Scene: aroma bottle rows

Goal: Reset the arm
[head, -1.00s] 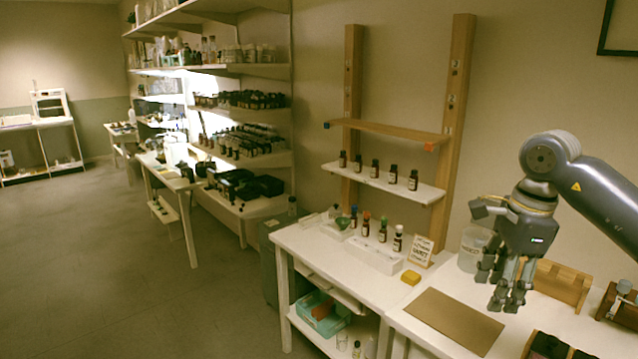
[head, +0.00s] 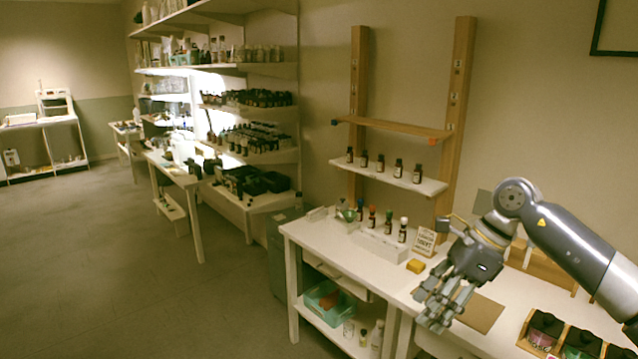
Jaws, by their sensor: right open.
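My right gripper (head: 446,308) hangs over the front part of the right-hand white table, above a brown mat (head: 482,312) that it partly hides. Its fingers are spread and empty, pointing down and to the left. My right arm (head: 565,240) comes in from the right edge, bent at a rounded joint. My left gripper is not in the head view.
A white table (head: 335,247) holds a row of dropper bottles (head: 388,222), a yellow block (head: 415,266) and a small sign (head: 425,241). Several dark bottles stand on the wall shelf (head: 400,178). Dark-lidded jars (head: 545,325) sit at the lower right. The floor at left is clear.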

